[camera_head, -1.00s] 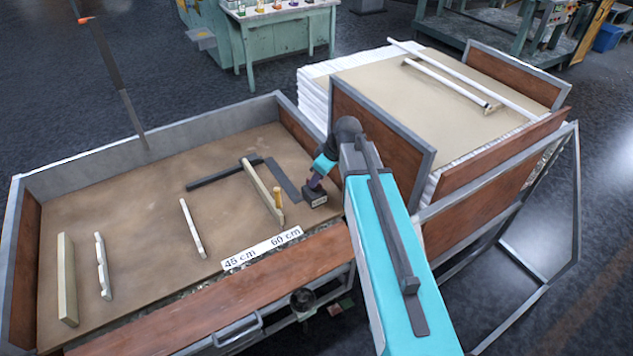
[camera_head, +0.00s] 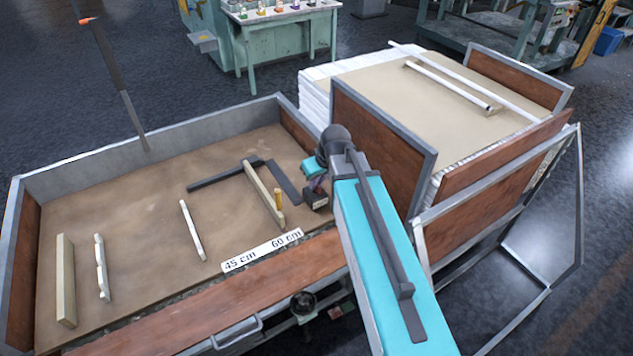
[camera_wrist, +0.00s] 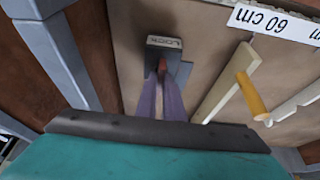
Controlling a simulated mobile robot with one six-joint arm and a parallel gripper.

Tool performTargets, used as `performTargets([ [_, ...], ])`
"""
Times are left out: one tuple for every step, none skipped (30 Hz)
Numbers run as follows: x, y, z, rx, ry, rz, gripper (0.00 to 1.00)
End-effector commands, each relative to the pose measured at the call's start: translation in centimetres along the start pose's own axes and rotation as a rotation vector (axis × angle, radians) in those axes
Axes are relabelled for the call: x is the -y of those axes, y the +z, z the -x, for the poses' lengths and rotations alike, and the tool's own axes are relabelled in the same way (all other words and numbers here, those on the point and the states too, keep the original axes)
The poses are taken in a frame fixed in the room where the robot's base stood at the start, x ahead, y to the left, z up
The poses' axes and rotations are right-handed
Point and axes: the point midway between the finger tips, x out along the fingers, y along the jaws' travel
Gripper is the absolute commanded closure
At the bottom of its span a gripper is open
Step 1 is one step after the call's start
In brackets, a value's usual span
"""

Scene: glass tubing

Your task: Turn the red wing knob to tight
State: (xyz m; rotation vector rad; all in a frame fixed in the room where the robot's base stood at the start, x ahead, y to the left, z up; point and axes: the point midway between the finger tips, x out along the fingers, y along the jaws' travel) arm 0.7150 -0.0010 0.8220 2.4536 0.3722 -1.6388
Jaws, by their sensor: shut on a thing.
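The red wing knob (camera_wrist: 162,65) stands on a small dark block marked LOCK (camera_wrist: 165,42). In the head view the block (camera_head: 316,203) sits at the right end of the tray floor. My gripper (camera_wrist: 161,76), with two purple fingers, is shut on the knob from above. It also shows in the head view (camera_head: 317,184), over the block. The fingers hide most of the knob, so I cannot tell how far it is turned.
A white 45–60 cm scale strip (camera_head: 262,250) lies along the front. A brown upright panel (camera_head: 375,135) stands close right of my wrist.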

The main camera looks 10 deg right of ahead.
Motion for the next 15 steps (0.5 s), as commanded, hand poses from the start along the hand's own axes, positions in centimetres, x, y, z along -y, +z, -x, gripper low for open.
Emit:
performTargets([
  [0.05, 0.00, 0.01, 0.000, 0.000, -0.004, 1.00],
  [0.05, 0.00, 0.01, 0.000, 0.000, -0.004, 1.00],
  [0.05, -0.01, 0.01, 0.000, 0.000, -0.005, 1.00],
  [0.05, -0.01, 0.01, 0.000, 0.000, -0.005, 1.00],
  [0.05, -0.01, 0.01, 0.000, 0.000, -0.005, 1.00],
  [0.05, -0.01, 0.01, 0.000, 0.000, -0.005, 1.00],
  [0.05, -0.01, 0.01, 0.000, 0.000, -0.005, 1.00],
  [0.05, 0.00, 0.01, 0.000, 0.000, -0.005, 1.00],
  [0.05, 0.00, 0.01, 0.000, -0.001, -0.005, 1.00],
  [0.06, 0.00, 0.01, 0.000, -0.001, -0.005, 1.00],
  [0.06, -0.01, 0.01, 0.000, -0.001, -0.005, 0.87],
  [0.05, -0.01, 0.01, 0.000, -0.001, -0.004, 0.80],
  [0.05, -0.01, 0.01, 0.000, -0.001, -0.004, 0.75],
  [0.05, -0.01, 0.01, 0.000, -0.001, -0.004, 0.73],
  [0.04, -0.01, 0.01, 0.000, 0.000, -0.004, 0.73],
])
